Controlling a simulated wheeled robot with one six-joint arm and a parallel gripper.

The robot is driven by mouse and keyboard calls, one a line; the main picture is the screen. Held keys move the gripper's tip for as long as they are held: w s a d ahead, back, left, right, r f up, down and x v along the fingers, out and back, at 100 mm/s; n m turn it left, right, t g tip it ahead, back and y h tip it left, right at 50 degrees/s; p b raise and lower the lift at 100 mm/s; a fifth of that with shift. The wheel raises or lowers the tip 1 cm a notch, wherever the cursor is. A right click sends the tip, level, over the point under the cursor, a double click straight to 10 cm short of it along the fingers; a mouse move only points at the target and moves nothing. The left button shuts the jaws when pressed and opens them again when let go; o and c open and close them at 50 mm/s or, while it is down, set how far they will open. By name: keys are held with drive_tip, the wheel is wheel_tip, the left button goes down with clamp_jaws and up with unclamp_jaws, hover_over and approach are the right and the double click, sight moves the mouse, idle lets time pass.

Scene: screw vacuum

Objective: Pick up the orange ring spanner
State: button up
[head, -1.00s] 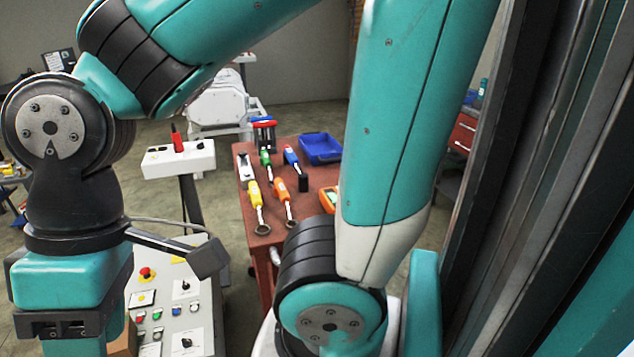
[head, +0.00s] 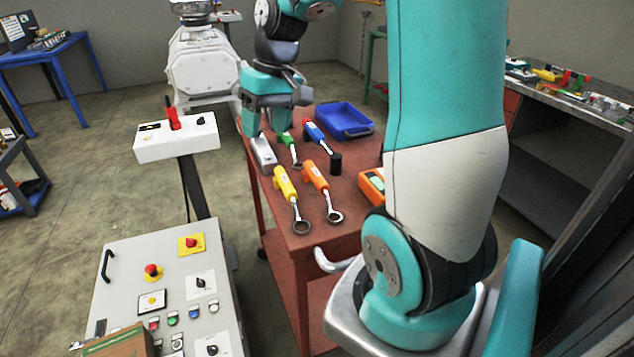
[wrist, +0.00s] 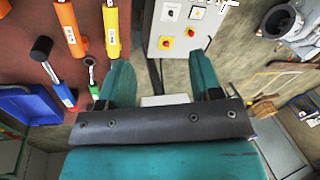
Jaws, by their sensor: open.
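The orange ring spanner (head: 316,176) lies on the red-brown table (head: 348,208), its ring end toward the near edge. It lies just right of a yellow-handled spanner (head: 284,183). In the wrist view the orange handle (wrist: 70,28) is at the upper left, outside the jaws. My gripper (head: 266,126) is open and empty, above the table's far left side, farther back than the orange spanner. Its two teal fingers also show in the wrist view (wrist: 161,76), apart, with no spanner between them.
A green-handled spanner (head: 286,140), a blue-handled tool (head: 315,132) and a pale device (head: 263,152) lie near my gripper. A blue tray (head: 343,119) is at the back right, an orange meter (head: 371,184) at the right. A control panel (head: 165,290) stands front left.

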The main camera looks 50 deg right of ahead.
drive_tip(key=s+d+f+m, duration=0.1)
drive_tip(key=d+f+m, duration=0.1)
drive_tip(key=d, duration=0.6)
drive_tip(key=s+d+f+m, duration=0.2)
drive_tip(key=d, duration=0.6)
approach(318, 174)
drive_tip(key=x, duration=0.5)
drive_tip(key=shift+f, duration=0.1)
drive_tip(key=shift+h, duration=0.3)
drive_tip(key=shift+w+a+f+p, duration=0.1)
drive_tip(key=shift+a+f+p, duration=0.1)
drive_tip(key=shift+f, duration=0.85)
drive_tip(key=shift+w+a+f+p, duration=0.1)
drive_tip(key=shift+a+f, duration=0.1)
drive_tip(key=shift+f, duration=0.8)
drive_tip(key=shift+w+a+f+p, duration=0.1)
drive_tip(key=shift+a+f, duration=0.05)
drive_tip(key=shift+f, duration=0.9)
drive_tip(key=shift+c, duration=0.4)
clamp_jaws()
